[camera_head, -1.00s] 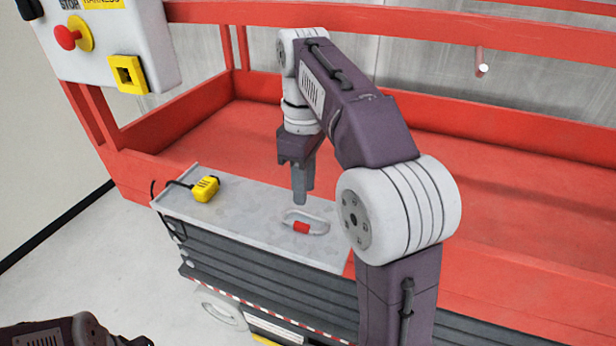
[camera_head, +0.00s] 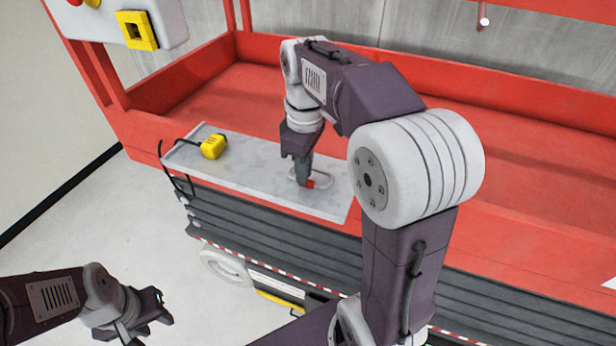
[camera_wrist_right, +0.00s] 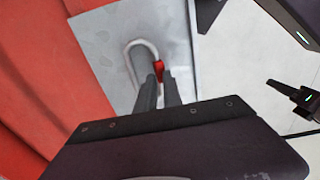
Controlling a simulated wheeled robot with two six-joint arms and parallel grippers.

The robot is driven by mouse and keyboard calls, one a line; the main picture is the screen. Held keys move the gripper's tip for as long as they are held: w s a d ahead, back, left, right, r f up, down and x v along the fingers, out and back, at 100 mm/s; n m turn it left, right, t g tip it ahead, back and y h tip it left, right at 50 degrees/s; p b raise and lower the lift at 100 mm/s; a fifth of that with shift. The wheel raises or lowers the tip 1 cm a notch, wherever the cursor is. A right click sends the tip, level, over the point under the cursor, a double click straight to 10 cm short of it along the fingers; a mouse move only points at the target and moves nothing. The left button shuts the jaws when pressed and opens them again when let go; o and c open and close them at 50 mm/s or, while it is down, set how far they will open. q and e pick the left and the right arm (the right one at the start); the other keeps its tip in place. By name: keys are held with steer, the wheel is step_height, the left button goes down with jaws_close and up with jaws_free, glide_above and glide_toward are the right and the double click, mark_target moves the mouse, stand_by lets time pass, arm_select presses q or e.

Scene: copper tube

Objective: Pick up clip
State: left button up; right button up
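The clip (camera_head: 325,176) is a grey metal loop with a red sleeve. It lies on the grey ledge (camera_head: 250,181) of the red lift, right of the yellow box. My right gripper (camera_head: 303,183) points down at it, with its fingertips at the red sleeve. In the right wrist view the loop (camera_wrist_right: 130,47) shows beyond the fingers, and the red sleeve (camera_wrist_right: 160,69) shows between the two fingertips. Whether they press on it I cannot tell. My left gripper (camera_head: 166,306) is low at the left, away from the ledge, and looks open and empty.
A yellow box (camera_head: 213,146) with a black cable sits at the ledge's left end. Red rails and the red platform (camera_head: 205,95) lie behind the ledge. A control box (camera_head: 120,22) hangs at the upper left. Bare floor lies in front at the left.

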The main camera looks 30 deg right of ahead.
steer(key=shift+s+a+f+g, duration=0.25)
steer(key=shift+s+f+g, duration=0.05)
steer(key=shift+s+f, duration=0.45)
steer(key=shift+w+d+f, duration=0.15)
steer(key=shift+w+d, duration=0.15)
steer(key=shift+d, duration=0.1)
jaws_close()
steer(key=shift+d, duration=0.15)
steer(key=shift+a, duration=0.2)
